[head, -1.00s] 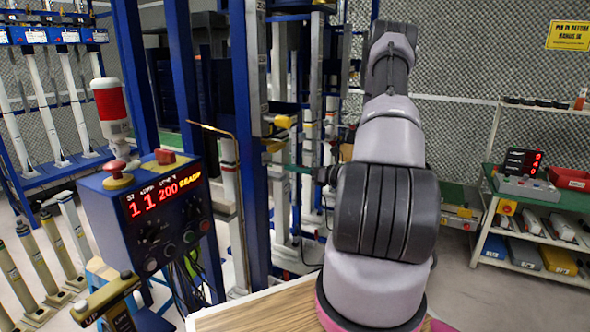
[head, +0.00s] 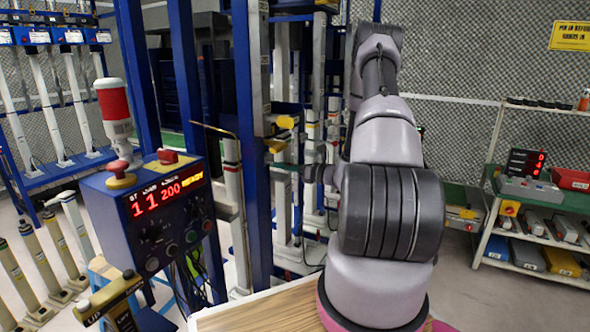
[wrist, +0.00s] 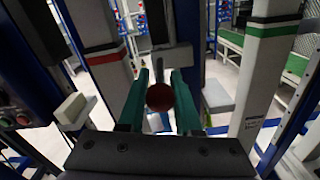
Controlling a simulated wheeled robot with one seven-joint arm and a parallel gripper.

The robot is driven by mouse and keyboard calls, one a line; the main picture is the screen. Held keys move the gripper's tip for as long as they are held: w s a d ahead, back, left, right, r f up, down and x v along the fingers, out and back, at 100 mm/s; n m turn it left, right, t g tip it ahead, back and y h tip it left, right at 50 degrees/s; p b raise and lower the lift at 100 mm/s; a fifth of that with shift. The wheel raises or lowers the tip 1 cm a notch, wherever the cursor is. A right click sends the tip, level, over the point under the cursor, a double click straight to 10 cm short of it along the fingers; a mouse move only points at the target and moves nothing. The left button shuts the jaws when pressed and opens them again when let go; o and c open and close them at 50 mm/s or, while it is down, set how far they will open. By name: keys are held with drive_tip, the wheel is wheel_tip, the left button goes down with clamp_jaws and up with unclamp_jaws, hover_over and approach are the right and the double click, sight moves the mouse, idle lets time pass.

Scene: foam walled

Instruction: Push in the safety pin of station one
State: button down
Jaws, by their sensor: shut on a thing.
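My gripper (wrist: 160,95) has two teal fingers, which show clearly in the wrist view. They are closed on a dark red round knob (wrist: 160,97), which looks like the head of the safety pin. Its shaft is hidden behind the knob and fingers. In the head view, a teal finger reaches left to the blue upright of the near station frame (head: 250,170), and my arm hides much of the gripper. The blue control box (head: 160,215) with a lit red and yellow display stands left of that upright.
Posts with red and green bands (wrist: 270,60) stand close on both sides of my gripper in the wrist view. A thin bent rod (head: 215,130) juts out by the blue upright. A green-topped shelf (head: 545,200) stands at the right, with open floor before it.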

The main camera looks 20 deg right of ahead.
sight(266, 162)
drive_tip(key=shift+x, duration=1.8)
drive_tip(key=shift+w, duration=0.1)
drive_tip(key=c, duration=0.6)
unclamp_jaws()
drive_tip(key=v, duration=1)
drive_tip(key=shift+s+d, duration=0.25)
drive_tip(key=shift+s, duration=0.05)
